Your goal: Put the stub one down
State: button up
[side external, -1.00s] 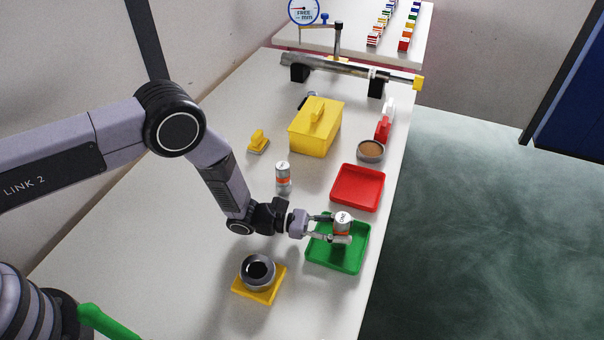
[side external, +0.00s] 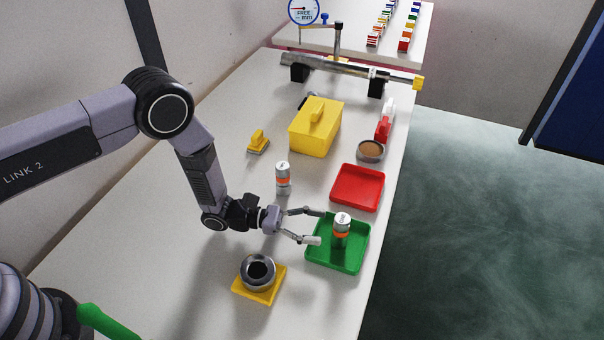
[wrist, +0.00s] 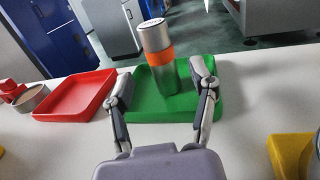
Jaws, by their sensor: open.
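A silver cylinder with an orange band (side external: 341,232) stands upright in the green tray (side external: 322,262). It also shows in the wrist view (wrist: 158,62), with dark lettering on its top; the tray (wrist: 146,106) lies under it. My gripper (side external: 312,226) is open and empty, at the tray's left side in the side view. Its fingertips are apart from the cylinder. In the wrist view my gripper (wrist: 163,85) has one finger on each side, with the cylinder beyond and between them.
A similar banded cylinder (side external: 282,180) stands on the table. A red tray (side external: 357,203), a brown-filled bowl (side external: 370,151) and a yellow box (side external: 312,140) are farther back. A metal ring (side external: 258,288) sits on a yellow base (side external: 244,291) in front.

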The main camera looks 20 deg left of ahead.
jog(key=a, duration=0.3)
jog(key=s+a, duration=0.1)
jog(key=a, duration=0.2)
jog(key=shift+s, duration=0.1)
jog(key=shift+a+r, duration=0.2)
jog(key=s+a+r+m+g+y, duration=0.2)
jog(key=r+m+g, duration=0.15)
jog(key=r, duration=0.55)
jog(key=s+a+r+m+g+y, duration=0.1)
jog(key=s+a+r+m+g, duration=0.15)
jog(key=r+m, duration=0.45)
jog(key=s+a+r+m+g+y, duration=0.2)
jog(key=s+r+m, duration=0.1)
jog(key=r, duration=0.8)
jog(key=s+a+r+m+t+y, duration=0.2)
jog(key=s+a+r+t+y, duration=0.1)
jog(key=a, duration=0.4)
jog(key=s+a+r+m+t+y, duration=0.2)
jog(key=s+a+r+t+y, duration=0.1)
jog(key=s+a, duration=0.4)
jog(key=s+a+r+m+t+y, duration=0.2)
jog(key=s+a+r+t+y, duration=0.2)
jog(key=a, duration=0.5)
jog(key=s+y, duration=0.2)
jog(key=shift+a+r+m+y, duration=0.25)
jog(key=shift+r+m+y, duration=0.05)
jog(key=shift+r+m, duration=0.05)
